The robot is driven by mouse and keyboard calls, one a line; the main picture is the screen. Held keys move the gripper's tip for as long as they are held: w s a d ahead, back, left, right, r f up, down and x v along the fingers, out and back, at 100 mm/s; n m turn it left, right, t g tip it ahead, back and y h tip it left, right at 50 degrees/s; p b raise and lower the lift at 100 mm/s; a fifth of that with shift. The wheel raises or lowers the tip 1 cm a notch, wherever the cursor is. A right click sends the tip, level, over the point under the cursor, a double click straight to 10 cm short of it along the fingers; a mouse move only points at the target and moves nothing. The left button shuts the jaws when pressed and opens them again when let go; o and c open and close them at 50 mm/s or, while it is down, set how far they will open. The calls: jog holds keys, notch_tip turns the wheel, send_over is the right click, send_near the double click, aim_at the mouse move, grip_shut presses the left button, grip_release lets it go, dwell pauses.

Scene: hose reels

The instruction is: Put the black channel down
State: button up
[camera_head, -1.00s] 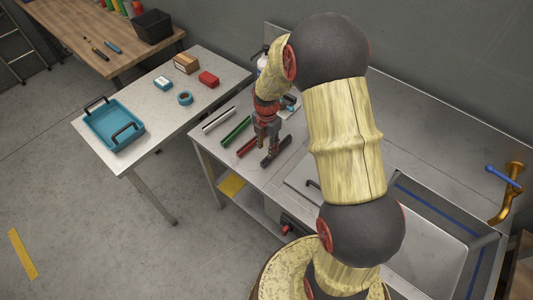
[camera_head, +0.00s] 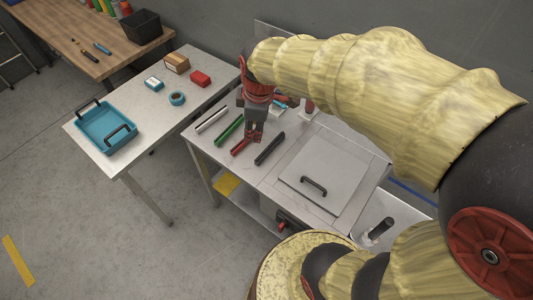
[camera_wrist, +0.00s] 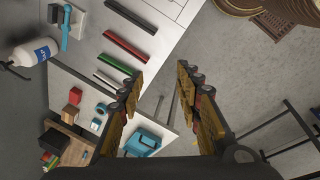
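The black channel (camera_head: 269,148) lies on the steel counter, to the right of a dark red channel (camera_head: 241,146), a green channel (camera_head: 229,129) and a white channel (camera_head: 212,119). It also shows at the top of the wrist view (camera_wrist: 131,17), lying beside the red one. My gripper (camera_head: 254,138) is above the counter in the head view, left of the black channel and apart from it. In the wrist view its fingers (camera_wrist: 168,92) are spread wide with nothing between them.
A side table holds a teal tray (camera_head: 79,125), a cardboard box (camera_head: 177,63), a red box (camera_head: 200,78) and blue tape (camera_head: 177,98). A lidded panel with a handle (camera_head: 314,186) is right of the channels. A white bottle (camera_wrist: 35,51) shows in the wrist view.

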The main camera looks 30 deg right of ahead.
jog(key=s+a+r+m+t, duration=0.1)
jog(key=s+a+r+m, duration=0.1)
jog(key=s+m, duration=0.3)
jog(key=s+a+r+m+t, duration=0.1)
jog(key=s+a+r+m, duration=0.1)
jog(key=s+r+m, duration=0.3)
jog(key=s+m, duration=0.1)
jog(key=s, duration=0.3)
jog(key=shift+s+t, duration=0.15)
jog(key=shift+t, duration=0.25)
jog(key=shift+a, duration=0.1)
